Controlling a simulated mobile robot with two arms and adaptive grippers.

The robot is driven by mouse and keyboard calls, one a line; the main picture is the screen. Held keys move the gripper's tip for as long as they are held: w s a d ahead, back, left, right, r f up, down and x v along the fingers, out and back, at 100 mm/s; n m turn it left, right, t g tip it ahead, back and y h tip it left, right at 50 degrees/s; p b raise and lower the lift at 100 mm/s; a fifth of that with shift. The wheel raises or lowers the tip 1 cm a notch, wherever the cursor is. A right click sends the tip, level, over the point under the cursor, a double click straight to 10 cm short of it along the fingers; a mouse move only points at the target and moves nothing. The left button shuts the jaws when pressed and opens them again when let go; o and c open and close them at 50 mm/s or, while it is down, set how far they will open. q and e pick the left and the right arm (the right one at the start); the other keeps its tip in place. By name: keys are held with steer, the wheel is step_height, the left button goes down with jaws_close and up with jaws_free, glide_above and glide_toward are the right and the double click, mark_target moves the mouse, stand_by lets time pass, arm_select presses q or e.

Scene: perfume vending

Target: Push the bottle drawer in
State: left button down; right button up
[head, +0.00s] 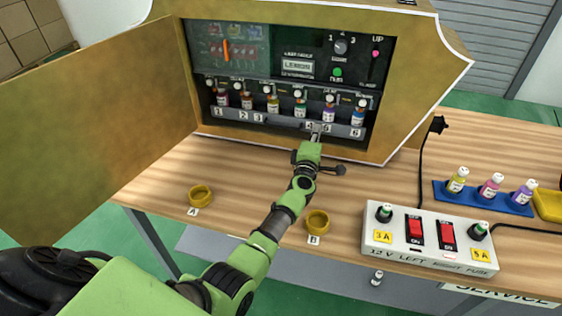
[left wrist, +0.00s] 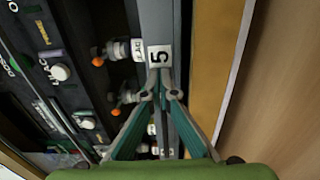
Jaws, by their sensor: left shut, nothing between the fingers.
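The bottle drawer (head: 283,124) is a grey strip with number labels along its front, low in the opening of the vending cabinet. Several small bottles stand in a row in it, among them a blue one (head: 358,114) by label 6. My left gripper (head: 317,128) is shut and empty, its tips at the drawer front between labels 4 and 6. In the left wrist view the closed fingertips (left wrist: 164,84) are at the drawer's front face (left wrist: 155,20), just by label 5. I cannot tell whether they touch it. My right gripper is not in view.
The cabinet door (head: 95,140) stands open at the left. Yellow rings (head: 200,195) and (head: 317,222) lie on the wooden table by labels A and B. A white switch box (head: 430,238) and a blue tray (head: 486,203) with bottles are at the right.

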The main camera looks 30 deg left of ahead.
arm_select(q)
steer(key=shift+s+d+p, duration=0.1)
steer(key=shift+s+p, duration=0.2)
steer(key=shift+s, duration=0.05)
steer(key=p+v, duration=0.4)
steer(key=v, duration=0.6)
steer(key=shift+s+d+p, duration=0.15)
steer(key=shift+s+p, duration=0.15)
steer(key=shift+s, duration=0.3)
steer(key=shift+f, duration=0.1)
